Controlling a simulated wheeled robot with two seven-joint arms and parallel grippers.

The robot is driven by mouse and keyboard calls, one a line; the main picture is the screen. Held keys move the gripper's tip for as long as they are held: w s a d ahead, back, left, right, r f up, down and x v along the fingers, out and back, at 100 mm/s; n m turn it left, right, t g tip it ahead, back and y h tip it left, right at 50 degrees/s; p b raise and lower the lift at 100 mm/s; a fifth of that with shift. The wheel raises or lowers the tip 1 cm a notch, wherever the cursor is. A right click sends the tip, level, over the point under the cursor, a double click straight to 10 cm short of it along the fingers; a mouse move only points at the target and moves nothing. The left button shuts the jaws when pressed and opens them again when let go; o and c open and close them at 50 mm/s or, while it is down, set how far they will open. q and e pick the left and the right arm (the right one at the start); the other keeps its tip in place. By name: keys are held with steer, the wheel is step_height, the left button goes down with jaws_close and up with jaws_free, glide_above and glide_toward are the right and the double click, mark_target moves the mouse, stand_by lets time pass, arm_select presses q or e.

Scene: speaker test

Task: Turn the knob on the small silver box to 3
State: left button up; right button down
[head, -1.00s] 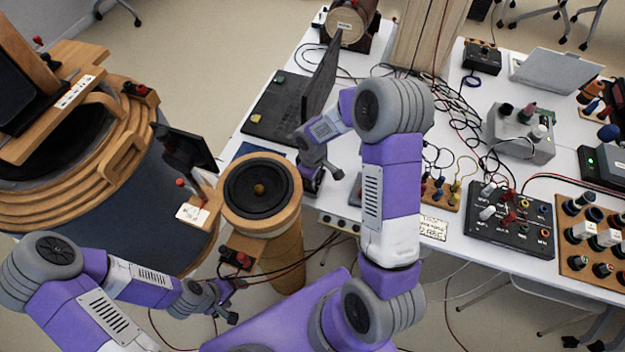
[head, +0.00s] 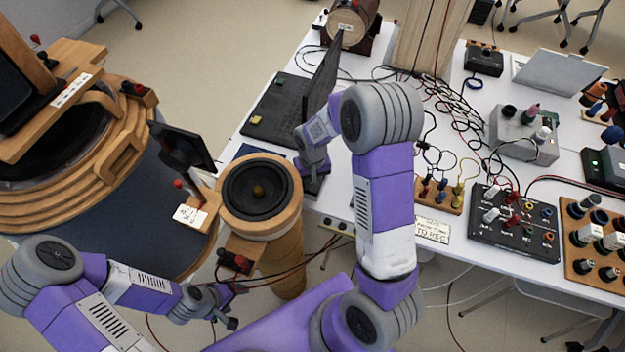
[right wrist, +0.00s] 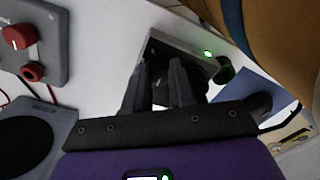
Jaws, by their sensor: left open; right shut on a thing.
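In the right wrist view a small silver box (right wrist: 190,42) with a lit green lamp lies beyond my right gripper (right wrist: 160,80). The two dark fingers stand in front of the box, close on a dark piece between them that looks like its knob; the fingers hide most of it, and no dial marks can be read. In the head view my right gripper (head: 313,172) points down at the table's left edge; the box there is hidden by my arm. My left gripper (head: 236,305) is open and empty, low beside the speaker stand, away from the table.
A round wooden speaker (head: 259,192) stands left of my right gripper. A black laptop (head: 280,108) lies behind it. Right of my arm are a terminal board (head: 438,195), a black knob panel (head: 513,228) and a larger grey box (head: 524,135). Loose cables cross the white table.

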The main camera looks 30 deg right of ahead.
steer(key=shift+m, duration=0.5)
steer(key=c, duration=0.9)
jaws_free()
steer(key=shift+c, duration=0.2)
steer(key=shift+a, duration=0.15)
steer(key=shift+r, duration=0.15)
steer(key=shift+w+r+p, duration=0.15)
steer(key=shift+r+p, duration=0.4)
steer(key=shift+p, duration=0.05)
steer(key=r+p, duration=0.1)
steer(key=r, duration=0.1)
steer(key=r+p, duration=0.4)
steer(key=shift+s+d+r, duration=0.2)
steer(key=shift+d+r, duration=0.05)
steer(key=shift+r, duration=0.1)
